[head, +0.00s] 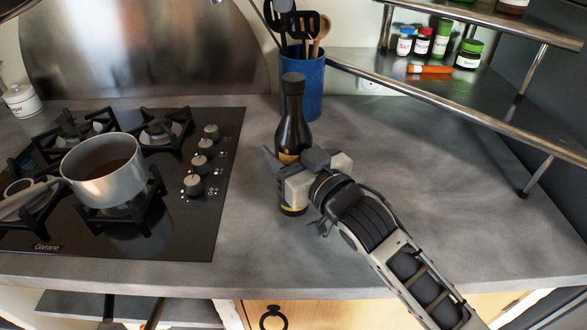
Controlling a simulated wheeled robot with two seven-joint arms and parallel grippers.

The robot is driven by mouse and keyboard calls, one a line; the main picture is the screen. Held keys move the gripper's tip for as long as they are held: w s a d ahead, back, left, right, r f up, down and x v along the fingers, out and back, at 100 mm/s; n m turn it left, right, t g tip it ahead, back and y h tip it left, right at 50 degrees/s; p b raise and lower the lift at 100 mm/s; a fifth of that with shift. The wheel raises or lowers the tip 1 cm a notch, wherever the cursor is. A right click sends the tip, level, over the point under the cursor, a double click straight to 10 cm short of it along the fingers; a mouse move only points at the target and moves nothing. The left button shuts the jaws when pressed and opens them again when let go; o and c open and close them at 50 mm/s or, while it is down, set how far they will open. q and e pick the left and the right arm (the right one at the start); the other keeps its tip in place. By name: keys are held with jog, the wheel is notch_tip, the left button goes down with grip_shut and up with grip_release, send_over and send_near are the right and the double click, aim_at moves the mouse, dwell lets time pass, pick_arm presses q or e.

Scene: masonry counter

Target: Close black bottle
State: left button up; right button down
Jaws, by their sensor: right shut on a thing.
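The black bottle (291,128) stands upright on the grey counter, right of the hob. A dark cap (292,84) sits on top of its neck. My right gripper (284,172) is shut around the bottle's body, below the shoulder, and hides the middle of the bottle. The bottle's base shows just below the gripper. My left gripper is not in view.
A black gas hob (225,150) with a grey pot (104,172) is at the left. A blue utensil holder (316,88) stands just behind the bottle. A metal shelf (450,95) with jars is at the back right. The counter (455,200) at right is clear.

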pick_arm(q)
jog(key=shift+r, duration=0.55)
pick_arm(e)
jog(key=shift+c, duration=2.2)
grip_release()
pick_arm(q)
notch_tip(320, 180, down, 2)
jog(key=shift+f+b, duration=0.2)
jog(key=shift+b, duration=0.95)
pick_arm(e)
jog(key=v, duration=1.6)
